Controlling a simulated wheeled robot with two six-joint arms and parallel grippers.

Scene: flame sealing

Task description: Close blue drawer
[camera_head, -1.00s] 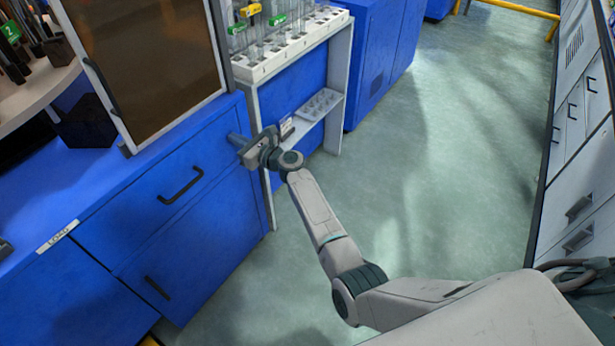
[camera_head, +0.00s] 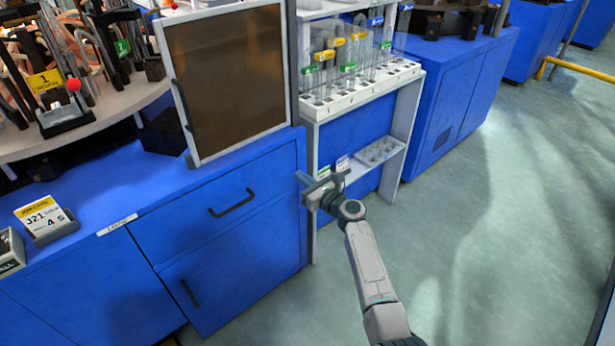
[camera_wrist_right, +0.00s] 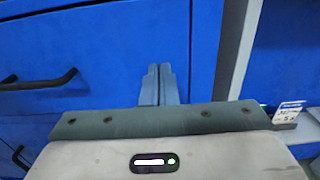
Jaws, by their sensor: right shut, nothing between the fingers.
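The blue drawer (camera_head: 262,186) is the upper front of the blue cabinet, with a black bar handle (camera_head: 232,203). Its face looks flush, or nearly flush, with the cabinet. My right gripper (camera_head: 303,178) is shut and empty near the drawer's right end, beside the white rack's left post. In the right wrist view the closed fingertips (camera_wrist_right: 159,70) point at the blue front, to the right of the handle (camera_wrist_right: 40,82). I cannot tell whether they touch it. My left gripper is not in view.
A lower blue door (camera_head: 235,265) with its own handle is under the drawer. A framed brown panel (camera_head: 228,82) stands on the cabinet top. A white rack (camera_head: 362,98) with glass tubes stands right of the cabinet. The floor (camera_head: 480,220) at right is clear.

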